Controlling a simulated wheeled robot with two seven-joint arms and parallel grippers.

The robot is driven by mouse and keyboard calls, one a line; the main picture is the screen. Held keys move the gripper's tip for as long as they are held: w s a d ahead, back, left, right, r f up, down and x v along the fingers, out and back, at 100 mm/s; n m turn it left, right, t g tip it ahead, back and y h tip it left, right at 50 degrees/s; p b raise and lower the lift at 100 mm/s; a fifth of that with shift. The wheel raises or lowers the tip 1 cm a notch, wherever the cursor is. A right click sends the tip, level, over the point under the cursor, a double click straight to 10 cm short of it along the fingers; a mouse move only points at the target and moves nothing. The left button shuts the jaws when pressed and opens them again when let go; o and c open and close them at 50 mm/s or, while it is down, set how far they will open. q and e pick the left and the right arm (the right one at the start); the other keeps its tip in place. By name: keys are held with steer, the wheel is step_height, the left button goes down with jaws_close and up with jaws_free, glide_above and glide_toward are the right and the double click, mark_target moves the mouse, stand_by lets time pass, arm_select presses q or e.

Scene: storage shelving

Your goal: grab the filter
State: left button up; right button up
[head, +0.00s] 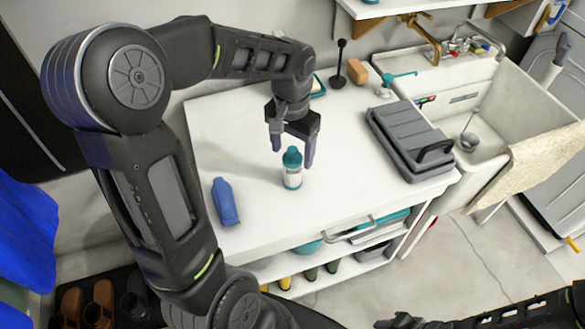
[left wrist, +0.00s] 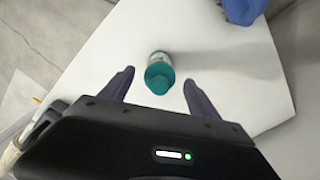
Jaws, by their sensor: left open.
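A small white container with a teal cap (head: 292,169) stands upright on the white cabinet top; it also shows in the left wrist view (left wrist: 159,68). It may be the filter; no label is readable. My left gripper (head: 292,156) points down just above and behind it, with fingers apart. In the left wrist view the container is between the open fingers (left wrist: 159,77), near their tips, with no contact that I can make out. My right arm (head: 500,312) shows at the lower right; its gripper end (head: 400,321) is cut by the picture's edge.
A blue bottle (head: 224,201) lies left of the container. A grey case (head: 408,140) sits on the right. A brown block (head: 357,71), a black plunger-like tool (head: 338,72) and a teal-topped dispenser (head: 390,84) stand at the back. A sink (head: 535,95) adjoins on the right.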

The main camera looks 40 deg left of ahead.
arm_select(q)
step_height(320, 180, down, 4)
steer(key=shift+f, duration=0.25)
steer(key=shift+c, duration=0.5)
jaws_close()
stand_by(0.6)
